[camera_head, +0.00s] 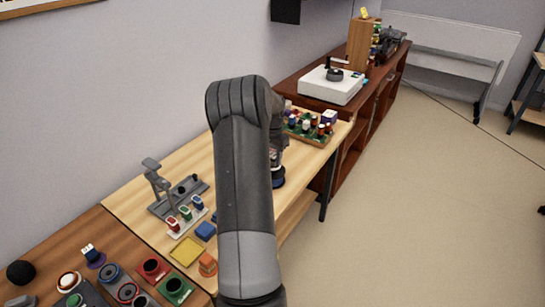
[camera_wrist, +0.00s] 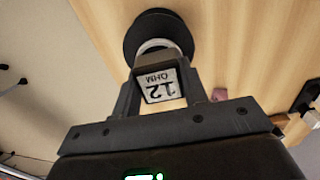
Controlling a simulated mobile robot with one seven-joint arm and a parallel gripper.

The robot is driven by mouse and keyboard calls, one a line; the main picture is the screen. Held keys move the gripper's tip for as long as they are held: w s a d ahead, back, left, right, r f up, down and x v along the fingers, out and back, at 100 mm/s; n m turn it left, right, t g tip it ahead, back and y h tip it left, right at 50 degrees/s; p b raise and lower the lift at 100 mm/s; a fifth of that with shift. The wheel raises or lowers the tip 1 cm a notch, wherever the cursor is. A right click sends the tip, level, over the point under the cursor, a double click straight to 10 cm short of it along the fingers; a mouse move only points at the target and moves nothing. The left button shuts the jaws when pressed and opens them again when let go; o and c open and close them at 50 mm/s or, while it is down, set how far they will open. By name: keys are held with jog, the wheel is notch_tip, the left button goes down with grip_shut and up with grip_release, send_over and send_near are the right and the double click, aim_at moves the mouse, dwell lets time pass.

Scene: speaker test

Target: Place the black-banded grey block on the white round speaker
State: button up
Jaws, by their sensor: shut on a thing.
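In the wrist view my gripper (camera_wrist: 160,72) is shut on a block (camera_wrist: 160,88) with dark edges and a pale face marked "12 OHM". Its sides are largely covered by the fingers, so I cannot tell whether it has a black band on grey. Just beyond the block is a round white part (camera_wrist: 154,45) with a wider black disc (camera_wrist: 158,24) behind it. I cannot tell whether the block touches the white part, or whether that is the white round speaker. In the head view my arm hides most of the gripper and the block.
The light wooden table (camera_head: 140,205) holds a grey stand (camera_head: 158,177), a yellow tray (camera_head: 187,251) and a tray of small parts (camera_head: 308,125). Round and square pieces crowd the darker table (camera_head: 50,247) at lower left. A white device (camera_head: 332,84) stands farther back.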

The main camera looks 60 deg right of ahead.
jog(key=shift+f, duration=0.15)
jog(key=o, duration=1)
notch_tip(320, 180, up, 12)
jog(key=w+a+r+n+t, duration=0.1)
jog(key=w+a+r+n, duration=0.15)
jog(key=a+r, duration=0.4)
jog(key=w+a+r+n+t, duration=0.1)
jog(key=w+a+r+n, duration=0.15)
jog(key=a, duration=0.75)
jog(key=a+r+n, duration=0.2)
jog(key=a, duration=0.6)
jog(key=a+r+n, duration=0.2)
jog(key=a+r, duration=0.1)
jog(key=a, duration=0.5)
jog(key=s+a+f+n+t, duration=0.1)
jog(key=s+a+n, duration=0.2)
jog(key=s+a, duration=0.2)
jog(key=s+a+f+n+t, duration=0.1)
jog(key=s+a+n, duration=0.2)
jog(key=a, duration=0.7)
jog(key=s+a+f+n+t, duration=0.1)
jog(key=s+a+n, duration=0.2)
jog(key=s+a, duration=0.4)
jog(key=shift+s+a+f+t, duration=0.3)
jog(key=shift+s+a, duration=0.05)
jog(key=shift+a, duration=0.35)
